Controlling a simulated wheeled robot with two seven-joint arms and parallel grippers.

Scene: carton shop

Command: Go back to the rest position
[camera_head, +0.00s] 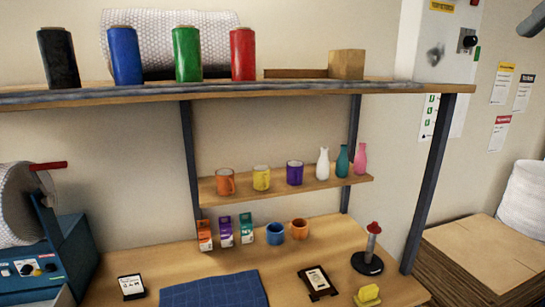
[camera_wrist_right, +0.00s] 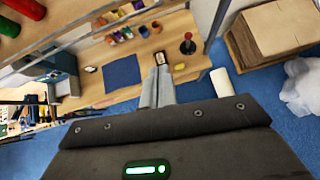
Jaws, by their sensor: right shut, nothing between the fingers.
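My right gripper (camera_wrist_right: 159,80) shows in the right wrist view. Its two grey fingers are together with nothing between them. They point toward the workbench, which lies beyond and below them with clear space around the fingers. Neither gripper can be made out in the head view. My left gripper is in neither view.
The workbench (camera_head: 140,264) holds a blue cloth (camera_head: 214,291), a framed card (camera_head: 318,283), a red-topped stand (camera_head: 370,255) and a yellow block (camera_head: 368,296). Mugs and vases stand on a low shelf (camera_head: 270,190). Rolls stand on the upper shelf (camera_head: 290,90). Cardboard (camera_head: 482,256) is stacked right.

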